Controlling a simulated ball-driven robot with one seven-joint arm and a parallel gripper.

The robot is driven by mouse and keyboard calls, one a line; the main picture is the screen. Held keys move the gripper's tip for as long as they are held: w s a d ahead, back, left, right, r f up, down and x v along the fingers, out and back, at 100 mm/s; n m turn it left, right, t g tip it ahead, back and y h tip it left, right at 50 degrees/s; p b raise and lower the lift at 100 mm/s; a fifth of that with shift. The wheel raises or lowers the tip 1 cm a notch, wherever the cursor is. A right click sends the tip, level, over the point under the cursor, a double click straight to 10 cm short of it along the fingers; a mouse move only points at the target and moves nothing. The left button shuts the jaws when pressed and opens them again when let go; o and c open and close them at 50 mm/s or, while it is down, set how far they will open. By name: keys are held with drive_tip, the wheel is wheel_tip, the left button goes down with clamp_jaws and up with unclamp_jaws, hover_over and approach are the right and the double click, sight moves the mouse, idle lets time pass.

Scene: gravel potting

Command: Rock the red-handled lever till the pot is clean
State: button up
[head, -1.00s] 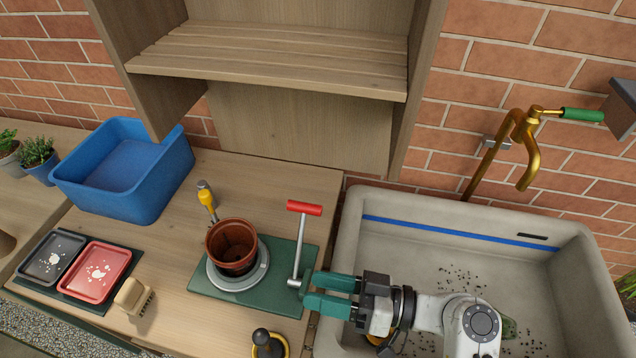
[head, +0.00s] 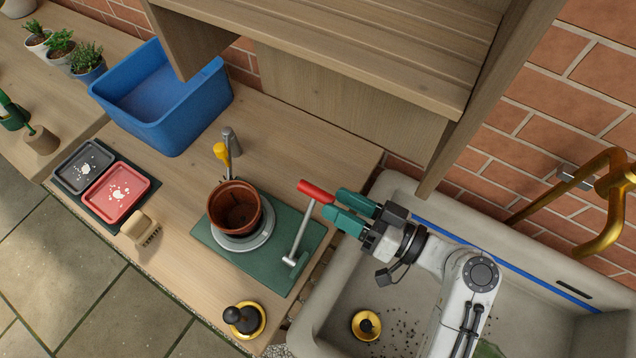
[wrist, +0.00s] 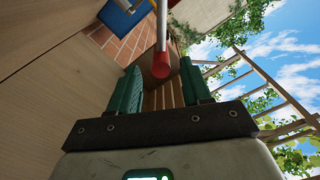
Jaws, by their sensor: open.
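The lever's red handle (head: 316,191) tops a thin metal rod rising from the green base plate (head: 262,277). My gripper (head: 335,206) is open, its two green fingers pointing left, close to the right end of the handle. In the wrist view the red handle end (wrist: 161,66) shows beyond and between the open green fingers (wrist: 160,88). I cannot tell whether they touch it. The terracotta pot (head: 236,207) stands upright on a grey round holder (head: 243,243) on the plate. Its inside is dark; I cannot tell how clean it is.
A yellow-handled tap (head: 222,153) stands behind the pot.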

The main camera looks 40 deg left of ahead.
sight(317, 193)
drive_tip(key=p+x, duration=0.1)
drive_tip(key=x, duration=0.5)
drive_tip(key=shift+d, duration=0.1)
clamp_jaws()
idle(0.3)
